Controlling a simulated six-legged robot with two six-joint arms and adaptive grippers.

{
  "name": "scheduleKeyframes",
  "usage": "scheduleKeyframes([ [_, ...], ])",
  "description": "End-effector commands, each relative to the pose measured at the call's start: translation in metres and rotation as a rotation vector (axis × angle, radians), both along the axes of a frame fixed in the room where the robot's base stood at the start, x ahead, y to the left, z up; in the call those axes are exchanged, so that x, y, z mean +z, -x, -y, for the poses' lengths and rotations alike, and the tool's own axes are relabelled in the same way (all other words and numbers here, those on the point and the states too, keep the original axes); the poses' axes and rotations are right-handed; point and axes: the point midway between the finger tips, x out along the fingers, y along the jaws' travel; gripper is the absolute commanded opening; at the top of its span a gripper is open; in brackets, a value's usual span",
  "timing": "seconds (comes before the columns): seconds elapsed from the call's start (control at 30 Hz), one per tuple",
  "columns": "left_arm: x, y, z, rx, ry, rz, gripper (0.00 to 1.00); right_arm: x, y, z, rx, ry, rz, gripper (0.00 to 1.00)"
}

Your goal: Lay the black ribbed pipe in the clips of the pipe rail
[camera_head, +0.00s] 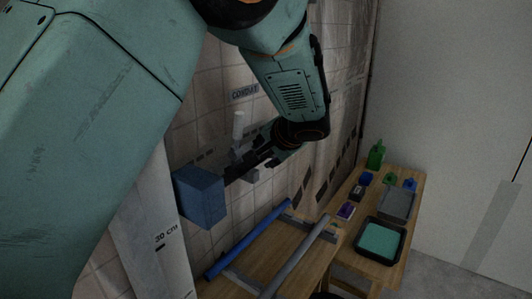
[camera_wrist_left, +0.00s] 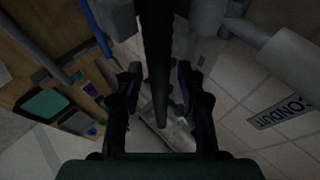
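The black ribbed pipe (camera_wrist_left: 157,45) runs down the middle of the left wrist view, between the spread fingers of my left gripper (camera_wrist_left: 158,85). Gaps show on both sides of it, and I see no finger touching it. In the head view my left gripper (camera_head: 258,160) is at the tiled wall, below the wall label. A dark length, seemingly the pipe (camera_head: 233,175), shows between it and a blue box (camera_head: 200,197). Pale pieces (camera_head: 239,126) beside the gripper may be clips of the rail; I cannot tell. My right gripper is not in view.
A wooden bench (camera_head: 395,262) runs along the wall at right. It holds a blue tube (camera_head: 249,240), a grey tube (camera_head: 296,256), a black tray with a teal inside (camera_head: 381,239), a grey bin (camera_head: 398,204) and green bottles (camera_head: 376,155). Open floor lies at right.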

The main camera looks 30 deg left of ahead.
Motion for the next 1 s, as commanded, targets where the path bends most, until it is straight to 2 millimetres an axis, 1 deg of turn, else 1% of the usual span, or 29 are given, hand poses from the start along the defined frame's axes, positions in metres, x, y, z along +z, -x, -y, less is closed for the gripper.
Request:
scheduleKeyframes([
  [0.03,0.0,0.0,0.0,0.001,0.0,0.001,0.46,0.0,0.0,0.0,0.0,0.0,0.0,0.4],
  [0.1,0.0,0.0,0.0,0.0,0.0,0.0,0.5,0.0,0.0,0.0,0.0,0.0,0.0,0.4],
  [0.37,0.0,0.0,0.0,0.0,0.0,0.0,0.5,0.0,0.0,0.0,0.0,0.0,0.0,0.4],
  [0.47,0.006,0.0,0.0,0.002,0.001,0.003,0.5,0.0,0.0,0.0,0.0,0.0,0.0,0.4],
  [0.57,0.02,0.0,0.0,0.002,0.001,0.006,0.5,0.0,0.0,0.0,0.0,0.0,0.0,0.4],
  [0.8,0.066,0.0,-0.001,0.002,0.002,0.006,0.5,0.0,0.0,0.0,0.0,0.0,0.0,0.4],
  [0.9,0.081,0.001,-0.001,0.002,0.002,0.005,0.5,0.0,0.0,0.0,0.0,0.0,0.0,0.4],
  [1.0,0.092,0.001,-0.001,0.001,0.002,0.004,0.5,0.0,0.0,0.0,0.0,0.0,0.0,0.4],
])
